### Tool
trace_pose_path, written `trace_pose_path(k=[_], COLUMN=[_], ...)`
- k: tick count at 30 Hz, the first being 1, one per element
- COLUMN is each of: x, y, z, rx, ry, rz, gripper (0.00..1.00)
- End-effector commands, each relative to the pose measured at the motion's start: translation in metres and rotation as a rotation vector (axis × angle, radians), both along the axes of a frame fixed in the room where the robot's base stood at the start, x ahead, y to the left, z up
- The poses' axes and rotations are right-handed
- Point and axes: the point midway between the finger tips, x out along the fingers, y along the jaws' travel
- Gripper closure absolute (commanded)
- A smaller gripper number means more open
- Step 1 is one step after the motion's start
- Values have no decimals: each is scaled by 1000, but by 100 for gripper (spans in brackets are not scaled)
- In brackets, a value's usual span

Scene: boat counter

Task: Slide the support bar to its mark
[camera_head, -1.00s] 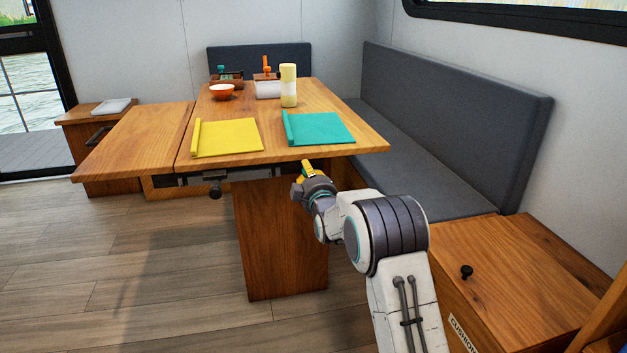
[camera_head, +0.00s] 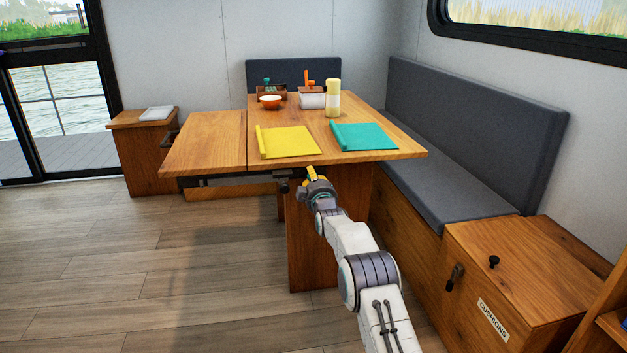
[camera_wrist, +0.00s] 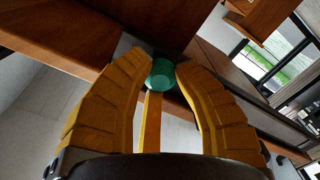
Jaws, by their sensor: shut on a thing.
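The table (camera_head: 220,160) has a leaf extending to the left. Under its front edge runs a dark metal support bar (camera_head: 235,181) with a dark knob (camera_head: 283,186) towards the right end. My gripper (camera_head: 312,173), with yellow fingers, is at this front edge beside the knob. In the wrist view my gripper (camera_wrist: 162,75) is shut on a round teal-faced piece (camera_wrist: 160,74), which appears to be the knob's end. Dark metal shows behind it. The fingers hide the contact in the head view, and I cannot make out the mark.
A yellow mat (camera_head: 290,142) and a teal mat (camera_head: 364,136) lie on the tabletop, with an orange bowl (camera_head: 270,102) and a pale yellow cylinder (camera_head: 333,98) behind. A grey bench (camera_head: 455,185) and cushion locker (camera_head: 520,265) stand on the right. The floor at left is clear.

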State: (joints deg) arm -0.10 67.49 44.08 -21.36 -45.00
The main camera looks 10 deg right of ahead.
Motion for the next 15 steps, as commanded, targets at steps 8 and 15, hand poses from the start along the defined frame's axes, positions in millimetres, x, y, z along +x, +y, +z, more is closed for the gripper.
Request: trace_pose_path(k=[8,15], x=[2,2], y=[2,5], z=[6,7], rx=[0,0], ry=[-13,-14], rz=[3,6], gripper=[100,100])
